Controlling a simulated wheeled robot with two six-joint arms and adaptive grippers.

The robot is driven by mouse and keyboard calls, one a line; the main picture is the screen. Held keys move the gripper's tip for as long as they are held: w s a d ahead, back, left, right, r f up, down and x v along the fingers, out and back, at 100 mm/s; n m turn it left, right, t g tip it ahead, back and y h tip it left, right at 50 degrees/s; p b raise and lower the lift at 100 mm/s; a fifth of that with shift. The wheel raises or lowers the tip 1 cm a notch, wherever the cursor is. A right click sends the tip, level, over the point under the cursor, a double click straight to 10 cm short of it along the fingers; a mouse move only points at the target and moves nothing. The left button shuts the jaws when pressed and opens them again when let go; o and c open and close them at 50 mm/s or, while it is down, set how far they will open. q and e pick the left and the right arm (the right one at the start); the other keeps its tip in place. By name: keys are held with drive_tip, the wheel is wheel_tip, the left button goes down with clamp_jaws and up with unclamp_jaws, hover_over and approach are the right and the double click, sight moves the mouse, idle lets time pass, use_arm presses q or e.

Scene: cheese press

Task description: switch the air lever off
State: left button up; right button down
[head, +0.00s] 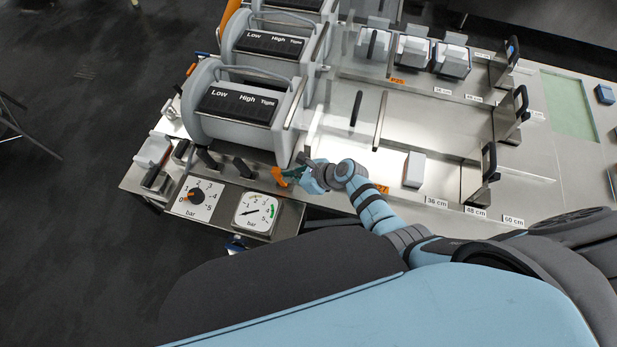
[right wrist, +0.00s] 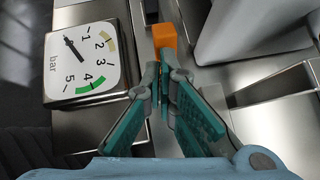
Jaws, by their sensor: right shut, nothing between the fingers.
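An orange lever end (head: 279,177), which looks like the air lever's handle, lies in front of the nearest grey press cylinder in the head view. It also shows in the right wrist view as an orange block (right wrist: 165,37) just beyond the fingertips. My right gripper (head: 292,174) is beside it, at its right in the head view. In the right wrist view the teal fingers (right wrist: 164,78) are shut with nothing between them. I cannot tell whether a fingertip touches the lever. My left gripper is not in view.
A round-scaled pressure gauge (head: 256,212) and a dial with an orange mark (head: 197,199) sit left of the lever. The grey press cylinder (head: 235,110) stands close behind it. A white block (head: 414,169) stands on the steel table to the right.

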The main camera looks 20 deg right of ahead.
drive_tip(key=a+r+p+v, duration=0.1)
drive_tip(key=p+v, duration=0.2)
drive_tip(key=v, duration=0.9)
drive_tip(key=shift+r, duration=0.45)
drive_tip(key=shift+w, duration=0.15)
